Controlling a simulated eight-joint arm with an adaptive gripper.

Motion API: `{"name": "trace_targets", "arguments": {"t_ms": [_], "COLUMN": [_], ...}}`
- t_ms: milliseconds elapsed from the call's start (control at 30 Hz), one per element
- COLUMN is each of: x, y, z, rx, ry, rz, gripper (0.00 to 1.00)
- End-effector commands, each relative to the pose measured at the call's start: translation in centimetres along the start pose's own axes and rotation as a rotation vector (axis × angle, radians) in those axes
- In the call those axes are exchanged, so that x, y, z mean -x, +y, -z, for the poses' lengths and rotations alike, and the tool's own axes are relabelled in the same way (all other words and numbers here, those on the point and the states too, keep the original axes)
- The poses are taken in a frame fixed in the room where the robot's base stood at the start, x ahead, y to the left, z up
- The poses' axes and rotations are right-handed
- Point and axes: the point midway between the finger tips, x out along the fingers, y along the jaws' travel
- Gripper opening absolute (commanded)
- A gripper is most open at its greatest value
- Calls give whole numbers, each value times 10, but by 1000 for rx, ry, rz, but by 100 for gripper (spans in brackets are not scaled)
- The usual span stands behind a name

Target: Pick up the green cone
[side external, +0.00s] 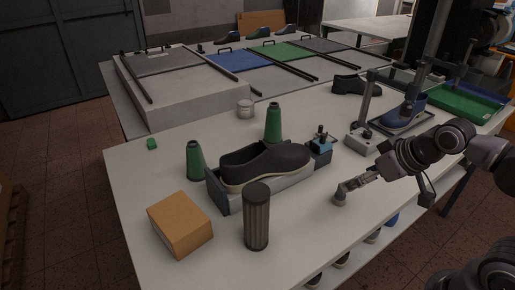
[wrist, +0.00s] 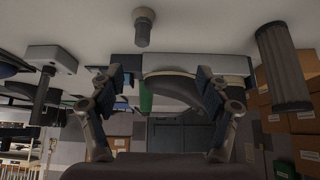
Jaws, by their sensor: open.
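Two green cones stand upright on the white table in the side view. One cone (side external: 195,161) is at the left, beside the front end of the shoe stand. The other cone (side external: 273,122) is behind the dark shoe (side external: 262,163), which partly hides its base. In the wrist view, which appears upside down, a green piece (wrist: 146,101) shows between the fingers, partly hidden by the shoe. My gripper (side external: 361,181) is low over the table's right part, well apart from both cones. In the wrist view my gripper (wrist: 158,78) has its fingers spread, with nothing held.
A grey knob-like object (side external: 340,197) stands by my gripper. A dark ribbed cylinder (side external: 256,216) and a cardboard box (side external: 180,224) are at the front. A blue-grey fixture (side external: 319,152) and a metal stand (side external: 362,138) lie between my arm and the rear cone.

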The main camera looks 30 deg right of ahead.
Motion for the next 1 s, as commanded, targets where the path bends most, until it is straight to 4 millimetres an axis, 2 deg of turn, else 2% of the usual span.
{"name": "trace_targets", "arguments": {"t_ms": [167,267,467,667,867,1000], "x": [1,2,2,-11,-36,-60], "y": [-1,-5,-23,-47,-76,-100], "z": [4,20,80,141,195,228], "rx": [5,21,84,154,227,277], "ry": [-2,-8,-36,-66,-94,-113], "rz": [3,12,49,88,129,158], "gripper": [76,76,76,76,76,76]}}
